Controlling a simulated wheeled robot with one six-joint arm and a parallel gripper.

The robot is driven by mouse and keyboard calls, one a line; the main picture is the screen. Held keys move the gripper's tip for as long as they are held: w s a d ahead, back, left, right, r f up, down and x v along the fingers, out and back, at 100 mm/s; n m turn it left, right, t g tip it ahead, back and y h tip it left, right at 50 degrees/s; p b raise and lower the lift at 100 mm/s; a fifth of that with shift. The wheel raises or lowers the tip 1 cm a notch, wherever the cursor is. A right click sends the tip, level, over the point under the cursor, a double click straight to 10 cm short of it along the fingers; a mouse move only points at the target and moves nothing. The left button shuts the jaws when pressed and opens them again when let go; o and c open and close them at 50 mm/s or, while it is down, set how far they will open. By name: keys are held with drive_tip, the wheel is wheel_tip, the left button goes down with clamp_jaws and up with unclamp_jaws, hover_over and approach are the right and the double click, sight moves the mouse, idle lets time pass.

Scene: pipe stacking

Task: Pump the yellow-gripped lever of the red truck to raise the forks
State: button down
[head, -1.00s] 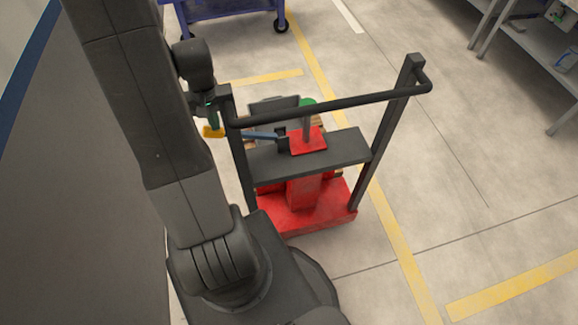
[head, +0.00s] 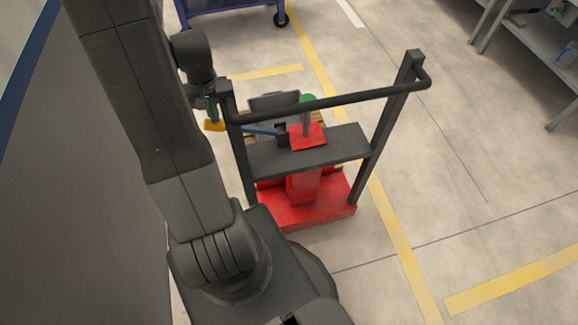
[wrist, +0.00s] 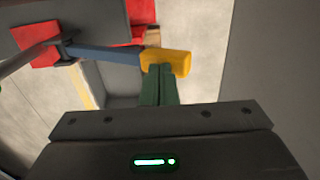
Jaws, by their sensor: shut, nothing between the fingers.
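The red truck (head: 308,212) stands on the floor in the head view, with a dark upright frame and handlebar (head: 330,102). Its blue lever (head: 261,129) sticks out to the left and ends in a yellow grip (head: 214,126). In the wrist view the lever (wrist: 105,54) runs from a red block at left to the yellow grip (wrist: 167,62). My gripper (wrist: 159,72) is shut and empty. Its green fingertips are at the grip and partly overlap it in the picture; I cannot tell whether they touch. In the head view the fingers (head: 211,108) appear just above the grip.
The frame's left post (head: 236,150) stands close beside my gripper. A green knob on a post (head: 307,101) rises from the truck. A blue cart (head: 225,8) is at the back, and grey shelving (head: 525,50) at upper right. The floor right of the truck is clear.

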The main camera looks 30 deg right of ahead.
wheel_tip(320, 180, down, 11)
drive_tip(key=b, duration=0.8)
wheel_tip(320, 180, up, 14)
drive_tip(key=p, duration=1)
drive_tip(key=shift+f, duration=0.25)
drive_tip(key=shift+r+p, duration=2)
drive_tip(key=shift+r, duration=0.45)
